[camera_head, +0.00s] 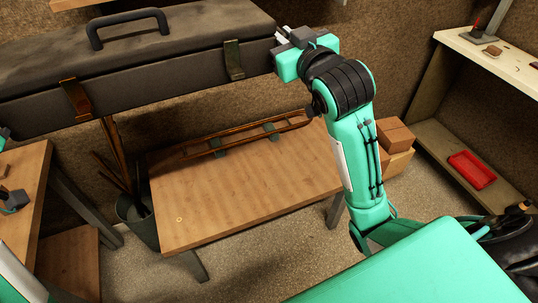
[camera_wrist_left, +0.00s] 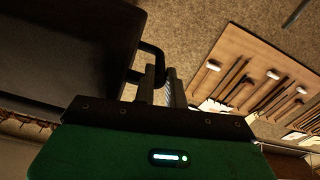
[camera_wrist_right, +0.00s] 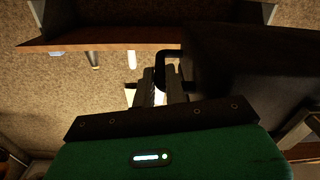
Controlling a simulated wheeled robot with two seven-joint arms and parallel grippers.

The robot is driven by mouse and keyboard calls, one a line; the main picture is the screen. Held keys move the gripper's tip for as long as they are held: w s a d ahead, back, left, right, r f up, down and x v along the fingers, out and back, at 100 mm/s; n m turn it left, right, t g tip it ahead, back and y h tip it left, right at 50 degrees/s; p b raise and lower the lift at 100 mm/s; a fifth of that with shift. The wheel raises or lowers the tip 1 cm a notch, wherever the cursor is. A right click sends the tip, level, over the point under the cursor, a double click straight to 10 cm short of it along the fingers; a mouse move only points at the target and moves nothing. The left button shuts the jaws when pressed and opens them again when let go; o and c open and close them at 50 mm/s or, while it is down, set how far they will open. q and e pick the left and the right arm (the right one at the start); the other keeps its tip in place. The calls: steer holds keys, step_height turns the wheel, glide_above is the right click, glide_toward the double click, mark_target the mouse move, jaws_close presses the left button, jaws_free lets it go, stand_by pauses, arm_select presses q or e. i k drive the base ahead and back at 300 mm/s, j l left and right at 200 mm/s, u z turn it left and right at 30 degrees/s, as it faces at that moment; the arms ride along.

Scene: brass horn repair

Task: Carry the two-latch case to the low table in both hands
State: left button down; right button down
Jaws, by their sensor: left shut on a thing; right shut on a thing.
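The dark grey case (camera_head: 150,60) hangs level in the air across the upper left of the head view. It has a top handle (camera_head: 128,28) and two brass-coloured latches (camera_head: 75,98) on its front; its lid looks closed. My right gripper (camera_head: 283,38) is shut at its right end; the right wrist view shows the fingers (camera_wrist_right: 158,88) on a black side handle (camera_wrist_right: 165,68). My left gripper (camera_wrist_left: 160,85) is shut on the other side handle (camera_wrist_left: 148,62), seen in the left wrist view. A low wooden table (camera_head: 230,205) stands below and in front of the case.
A long brass piece (camera_head: 245,135) on green supports lies along the table's back edge; its front is mostly clear. A workbench (camera_head: 25,175) stands left, beside a bucket of rods (camera_head: 140,222).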

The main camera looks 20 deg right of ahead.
mark_target(267, 183)
steer(key=i+l, duration=0.1)
steer(key=l, duration=0.35)
steer(key=i+l, duration=0.1)
steer(key=l, duration=0.35)
steer(key=i+l, duration=0.1)
steer(key=l, duration=0.35)
